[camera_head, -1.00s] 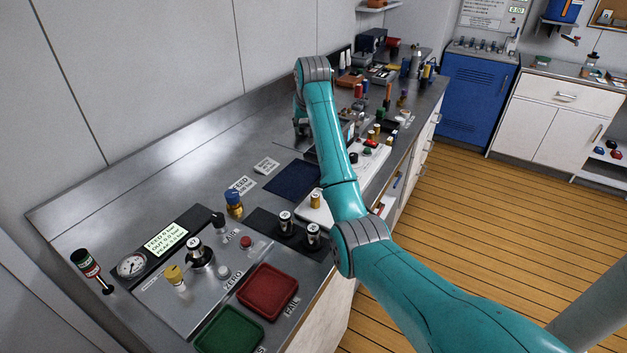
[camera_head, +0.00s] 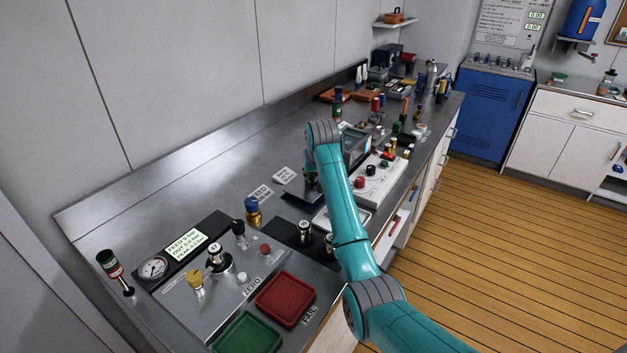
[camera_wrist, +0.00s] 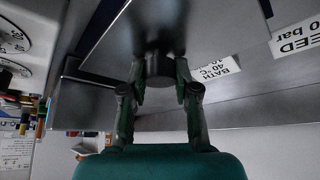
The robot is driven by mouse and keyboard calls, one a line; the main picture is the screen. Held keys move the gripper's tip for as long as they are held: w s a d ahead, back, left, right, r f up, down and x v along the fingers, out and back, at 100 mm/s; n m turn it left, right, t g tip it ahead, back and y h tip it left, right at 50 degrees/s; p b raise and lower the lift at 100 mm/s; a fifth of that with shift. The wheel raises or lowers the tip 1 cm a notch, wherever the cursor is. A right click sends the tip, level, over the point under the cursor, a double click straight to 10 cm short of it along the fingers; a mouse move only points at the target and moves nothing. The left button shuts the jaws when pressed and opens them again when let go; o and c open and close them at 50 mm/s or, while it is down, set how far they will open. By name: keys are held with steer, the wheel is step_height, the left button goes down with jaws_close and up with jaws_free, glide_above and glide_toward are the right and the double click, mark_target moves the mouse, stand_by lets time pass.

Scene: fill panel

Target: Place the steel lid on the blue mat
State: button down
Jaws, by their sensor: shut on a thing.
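My gripper (camera_wrist: 160,78) is shut on the dark round knob (camera_wrist: 158,66) of the steel lid (camera_wrist: 215,28), a flat grey plate in the wrist view. In the head view my gripper (camera_head: 311,182) is low over the bench, largely hidden behind my arm. The blue mat (camera_head: 297,199) shows only as a dark strip there, mostly covered. I cannot tell whether the lid touches the mat.
The BATH label (camera_head: 289,175) and FEED label (camera_head: 260,193) lie beside the mat. A brass fitting with a blue cap (camera_head: 252,210) stands nearby at front left. A white unit with knobs (camera_head: 375,180) is to the right. Red tray (camera_head: 286,298) and green tray (camera_head: 247,335) are in front.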

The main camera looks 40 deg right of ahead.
steer(key=shift+f, duration=0.95)
steer(key=shift+f, duration=0.15)
steer(key=c, duration=0.9)
jaws_free()
steer(key=shift+o, duration=0.2)
steer(key=shift+s+r, duration=0.15)
steer(key=shift+r, duration=0.35)
steer(key=v, duration=1.1)
steer(key=shift+s, duration=0.15)
